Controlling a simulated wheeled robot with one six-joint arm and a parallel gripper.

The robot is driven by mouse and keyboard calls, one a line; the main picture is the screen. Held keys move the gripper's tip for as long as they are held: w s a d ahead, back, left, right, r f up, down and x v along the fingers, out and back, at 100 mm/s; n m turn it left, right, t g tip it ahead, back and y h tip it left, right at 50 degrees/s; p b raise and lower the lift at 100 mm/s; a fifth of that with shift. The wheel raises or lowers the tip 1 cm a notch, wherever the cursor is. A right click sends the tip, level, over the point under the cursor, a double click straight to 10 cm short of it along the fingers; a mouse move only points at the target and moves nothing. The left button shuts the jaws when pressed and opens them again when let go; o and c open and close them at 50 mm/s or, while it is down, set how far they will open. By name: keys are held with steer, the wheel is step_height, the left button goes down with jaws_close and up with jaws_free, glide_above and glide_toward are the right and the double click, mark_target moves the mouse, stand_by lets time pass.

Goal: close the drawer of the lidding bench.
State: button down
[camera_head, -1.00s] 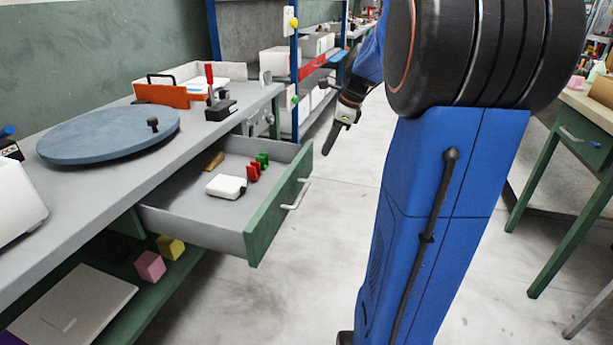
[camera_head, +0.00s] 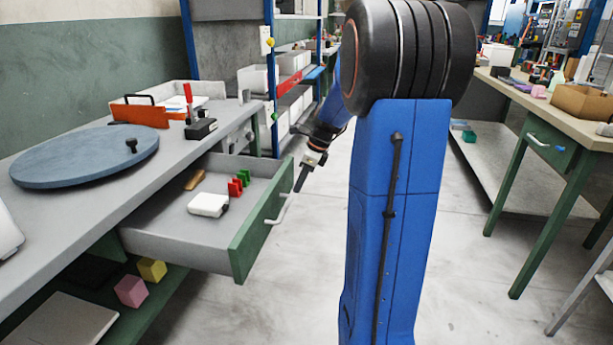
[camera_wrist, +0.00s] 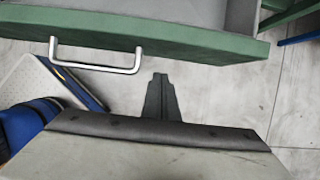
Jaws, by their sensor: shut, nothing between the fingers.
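The bench drawer (camera_head: 170,240) is pulled out of the grey-topped bench (camera_head: 95,205). It has a grey inside, a green front (camera_head: 250,235) and a pale bar handle (camera_head: 283,210). It holds a white block, red and green pieces and a brown piece. My gripper (camera_head: 299,186) is shut and empty, just outside the drawer front near the far end of the handle. In the wrist view my gripper (camera_wrist: 158,80) points toward the green front (camera_wrist: 170,38), to the right of the handle (camera_wrist: 95,66). A small gap shows there; contact is not visible.
On the bench top are a blue-grey round disc (camera_head: 85,158), an orange-fronted tray (camera_head: 140,115) and a clamp (camera_head: 200,127). A pink cube (camera_head: 131,291) and a yellow cube (camera_head: 152,269) sit on the lower shelf.

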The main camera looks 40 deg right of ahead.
steer(key=shift+w+a+r, duration=0.1)
steer(key=shift+w+a, duration=0.85)
steer(key=shift+w, duration=0.25)
steer(key=w+a, duration=0.6)
steer(key=w, duration=0.2)
steer(key=w+a, duration=0.7)
steer(key=w, duration=0.2)
steer(key=w+a, duration=0.7)
steer(key=w, duration=0.2)
steer(key=shift+w+a, duration=0.15)
steer(key=shift+a, duration=0.1)
steer(key=shift+w+a+r, duration=0.1)
steer(key=shift+w+a, duration=0.25)
steer(key=shift+w, duration=0.1)
steer(key=shift+w+r, duration=0.1)
